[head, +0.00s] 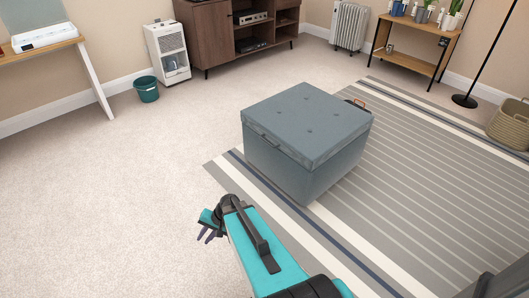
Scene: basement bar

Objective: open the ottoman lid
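The ottoman (282,169) is a blue-grey padded box. It stands in the middle of the head view, partly on the striped rug. Its tufted lid (322,113) is closed flat on the box.
A striped rug (415,190) lies under and right of the ottoman. Pale carpet (110,200) is clear at the left. A teal bin (146,89), white heater (167,54) and wooden cabinet (213,35) stand at the back. A dark object with an orange part (357,103) lies behind the ottoman.

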